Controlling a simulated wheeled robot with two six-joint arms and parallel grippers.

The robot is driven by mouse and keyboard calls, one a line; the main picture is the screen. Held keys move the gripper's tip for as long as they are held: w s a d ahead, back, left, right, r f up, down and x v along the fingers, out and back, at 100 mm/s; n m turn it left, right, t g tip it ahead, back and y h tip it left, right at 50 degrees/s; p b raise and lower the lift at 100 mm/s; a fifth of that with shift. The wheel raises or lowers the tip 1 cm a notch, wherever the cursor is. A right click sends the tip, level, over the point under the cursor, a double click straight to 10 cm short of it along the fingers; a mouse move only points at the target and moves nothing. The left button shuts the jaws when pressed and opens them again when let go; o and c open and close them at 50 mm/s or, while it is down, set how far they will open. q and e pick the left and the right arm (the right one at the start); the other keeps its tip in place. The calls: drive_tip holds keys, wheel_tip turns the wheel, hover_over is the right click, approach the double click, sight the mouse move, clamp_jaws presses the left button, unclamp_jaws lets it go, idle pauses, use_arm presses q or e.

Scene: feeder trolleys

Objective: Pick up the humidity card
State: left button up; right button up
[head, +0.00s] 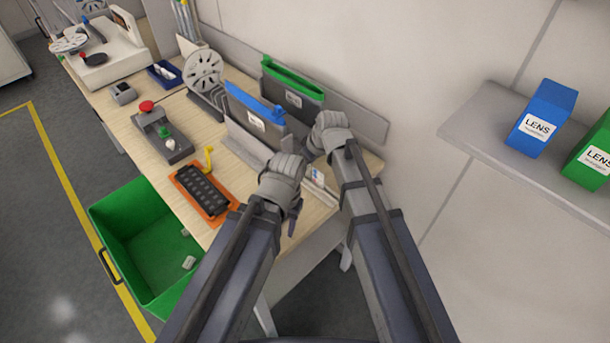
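A small white card with blue and reddish marks (318,175), which looks like the humidity card, is at the near right end of the workbench, between my two arms. It is partly hidden, and I cannot tell whether it lies flat or stands. My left gripper (294,216) is left of and nearer than the card, mostly hidden by its own wrist. My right gripper (312,153) is just beyond the card, beside the grey bins. Its fingers are small and partly covered. I see no clear contact with the card, and neither gripper's opening can be made out.
Bins with blue (252,103) and green (292,80) rims stand against the wall. An orange tray with a black insert (203,190), a grey button box (162,139) and a reel (203,70) are further left. A green crate (130,215) stands below the bench's front edge. A shelf (490,140) juts out at right.

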drive_tip(key=shift+w+f, duration=0.1)
drive_tip(key=shift+f, duration=0.15)
clamp_jaws()
idle(0.4)
